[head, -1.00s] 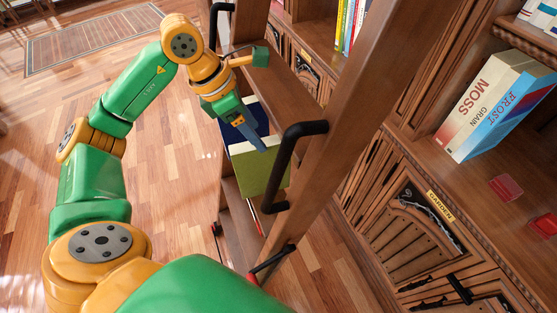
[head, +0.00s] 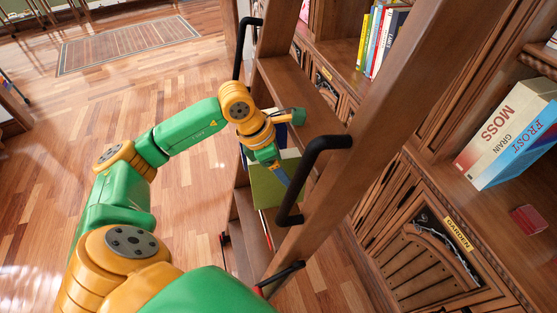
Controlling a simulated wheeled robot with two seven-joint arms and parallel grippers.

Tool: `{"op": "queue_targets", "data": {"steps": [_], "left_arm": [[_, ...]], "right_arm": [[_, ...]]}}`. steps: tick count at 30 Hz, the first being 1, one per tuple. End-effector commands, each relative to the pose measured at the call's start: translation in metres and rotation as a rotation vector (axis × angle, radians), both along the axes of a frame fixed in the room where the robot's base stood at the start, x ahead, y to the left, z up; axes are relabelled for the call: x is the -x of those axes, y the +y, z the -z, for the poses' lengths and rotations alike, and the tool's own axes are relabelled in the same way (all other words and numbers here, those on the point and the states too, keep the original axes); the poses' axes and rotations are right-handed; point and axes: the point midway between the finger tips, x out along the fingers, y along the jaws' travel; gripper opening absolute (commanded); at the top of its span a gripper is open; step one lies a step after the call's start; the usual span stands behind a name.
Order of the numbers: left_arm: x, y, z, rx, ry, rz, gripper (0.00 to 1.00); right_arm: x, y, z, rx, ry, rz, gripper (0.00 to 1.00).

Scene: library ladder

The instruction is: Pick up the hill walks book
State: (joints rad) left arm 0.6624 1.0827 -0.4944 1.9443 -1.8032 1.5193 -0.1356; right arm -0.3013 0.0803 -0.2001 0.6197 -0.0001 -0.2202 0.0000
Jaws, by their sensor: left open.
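A green book (head: 268,190) stands on a step of the wooden ladder, with pale page edges on top. A dark blue book (head: 278,135) shows partly behind my arm on the same ladder. I cannot read a title on either, so I cannot tell which is the hill walks book. My left gripper (head: 280,173) is open, pointing down at the green book's upper right part. It overlaps the book in the picture; I cannot tell whether it touches. My right gripper is not in view.
The ladder's rail (head: 385,150) and black handle (head: 309,175) stand close to the right of my gripper. Moss and Frost books (head: 505,135) and a red translucent box (head: 528,219) are on the right shelf. Open wooden floor lies left.

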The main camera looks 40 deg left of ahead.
Motion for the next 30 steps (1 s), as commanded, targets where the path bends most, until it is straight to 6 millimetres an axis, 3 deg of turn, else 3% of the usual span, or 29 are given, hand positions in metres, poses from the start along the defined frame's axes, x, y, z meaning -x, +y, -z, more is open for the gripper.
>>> {"op": "queue_targets", "data": {"steps": [21, 29, 30], "left_arm": [[0.0000, 0.0002, 0.0046, 0.000, 0.000, 0.000, 0.70], [0.0000, 0.0002, 0.0046, 0.000, 0.000, 0.000, 0.00], [0.0000, 0.0002, 0.0046, 0.000, 0.000, 0.000, 0.00]], "right_arm": [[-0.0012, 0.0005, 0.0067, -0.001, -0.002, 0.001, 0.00], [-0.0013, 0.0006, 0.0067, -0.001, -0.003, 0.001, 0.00], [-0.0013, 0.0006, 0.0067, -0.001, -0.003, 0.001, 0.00]]}}
